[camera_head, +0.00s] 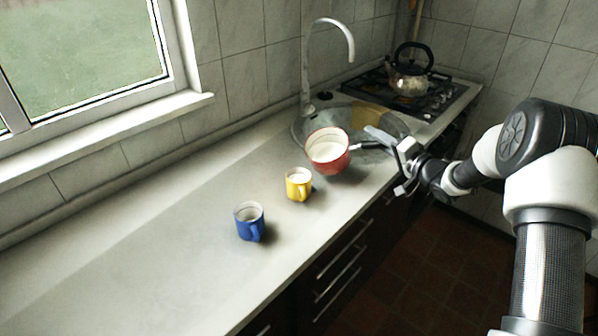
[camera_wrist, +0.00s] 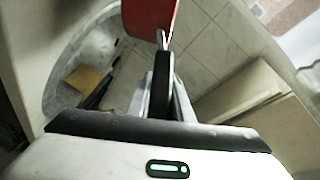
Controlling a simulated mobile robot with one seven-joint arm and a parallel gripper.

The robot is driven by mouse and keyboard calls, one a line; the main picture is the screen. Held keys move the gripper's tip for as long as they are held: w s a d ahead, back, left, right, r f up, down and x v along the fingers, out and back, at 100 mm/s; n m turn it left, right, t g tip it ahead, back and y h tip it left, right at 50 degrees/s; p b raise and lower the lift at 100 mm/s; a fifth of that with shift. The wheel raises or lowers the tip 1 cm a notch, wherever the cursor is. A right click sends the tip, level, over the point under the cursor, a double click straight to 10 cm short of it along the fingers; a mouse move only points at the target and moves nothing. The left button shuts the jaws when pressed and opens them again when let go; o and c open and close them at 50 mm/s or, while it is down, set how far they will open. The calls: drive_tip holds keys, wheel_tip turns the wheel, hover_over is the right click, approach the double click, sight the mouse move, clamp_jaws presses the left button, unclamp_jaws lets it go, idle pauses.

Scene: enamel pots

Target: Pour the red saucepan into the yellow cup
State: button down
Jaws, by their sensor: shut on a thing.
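The red saucepan (camera_head: 328,154), with a pale inside, is raised by the near edge of the sink, behind and to the right of the yellow cup. It looks tilted slightly; I cannot tell its contents. My gripper (camera_head: 386,147) is shut on its dark handle (camera_head: 366,146), to the right of the pan. In the wrist view the handle (camera_wrist: 164,70) runs between my fingers, and part of the red pan wall (camera_wrist: 150,14) shows at the top. The yellow cup (camera_head: 298,187) stands upright on the counter, apart from the pan. The cup is not seen in the wrist view.
A blue cup (camera_head: 250,224) stands upright on the counter (camera_head: 150,250), left of the yellow cup. The round sink (camera_head: 392,122) and its tall tap (camera_head: 307,65) are behind the pan. A kettle (camera_head: 409,78) sits on the stove (camera_head: 445,95). The left counter is clear.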

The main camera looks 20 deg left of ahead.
drive_tip(key=shift+w+d+f+m+p, duration=0.55)
drive_tip(key=shift+w+d+f+m, duration=0.85)
drive_tip(key=shift+w+f+m, duration=1.15)
drive_tip(key=s+d+r+m+t+h+p, duration=0.15)
drive_tip(key=r+p, duration=0.25)
drive_tip(key=r, duration=0.6)
drive_tip(key=s+d+r+m+t+h+p, duration=0.1)
drive_tip(key=s+d+r+h+p, duration=0.15)
drive_tip(key=r, duration=0.65)
drive_tip(key=s+d+r+m+t+h+p, duration=0.1)
drive_tip(key=s+d+m+t+h, duration=0.2)
drive_tip(key=s+d+m+h, duration=0.4)
drive_tip(key=s+d+h, duration=0.2)
drive_tip(key=s+d, duration=0.4)
drive_tip(key=s, duration=0.1)
drive_tip(key=shift+d+r+h+p, duration=0.3)
drive_tip(key=shift+r+p, duration=0.05)
